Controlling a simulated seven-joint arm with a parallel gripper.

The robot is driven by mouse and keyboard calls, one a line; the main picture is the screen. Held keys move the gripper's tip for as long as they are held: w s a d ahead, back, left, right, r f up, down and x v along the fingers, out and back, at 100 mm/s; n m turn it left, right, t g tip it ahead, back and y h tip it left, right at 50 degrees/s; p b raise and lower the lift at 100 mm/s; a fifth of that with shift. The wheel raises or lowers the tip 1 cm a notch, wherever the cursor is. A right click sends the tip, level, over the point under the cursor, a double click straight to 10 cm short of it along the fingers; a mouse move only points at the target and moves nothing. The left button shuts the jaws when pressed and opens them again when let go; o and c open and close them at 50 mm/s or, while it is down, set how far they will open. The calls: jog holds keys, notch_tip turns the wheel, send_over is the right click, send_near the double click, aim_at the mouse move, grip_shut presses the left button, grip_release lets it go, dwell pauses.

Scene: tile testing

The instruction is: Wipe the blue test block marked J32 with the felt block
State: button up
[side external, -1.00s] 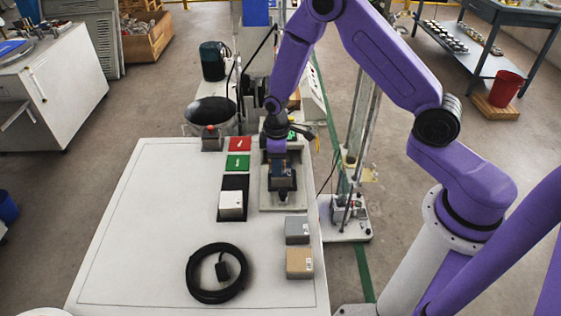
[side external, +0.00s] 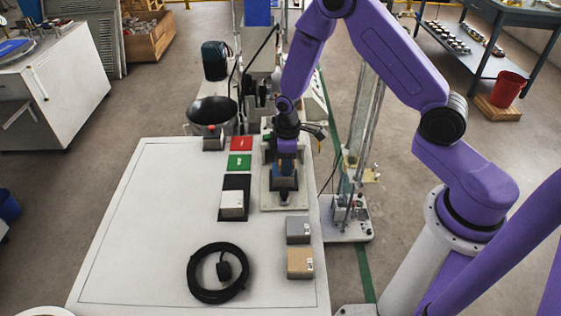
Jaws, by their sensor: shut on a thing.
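My gripper (side external: 284,174) points down over the pale fixture tray (side external: 268,203) at the table's right edge. It is shut on a small block, mostly hidden by the fingers, which I take to be the felt block. A patch of blue (side external: 283,184) shows low at the fingertips, inside the tray; it looks like the blue test block. Its J32 mark cannot be read. I cannot tell whether the held block touches the blue one.
On the white table (side external: 140,230) are a white block (side external: 232,204) on a black pad, a grey block (side external: 298,229), a tan block (side external: 300,263), red (side external: 241,143) and green (side external: 239,162) plates, and a coiled black cable (side external: 200,285). The table's left half is clear.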

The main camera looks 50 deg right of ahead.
jog(key=shift+w+a, duration=1.05)
jog(key=shift+s+d, duration=1.15)
jog(key=shift+s+d+r, duration=0.1)
jog(key=shift+d, duration=0.05)
jog(key=shift+r, duration=4)
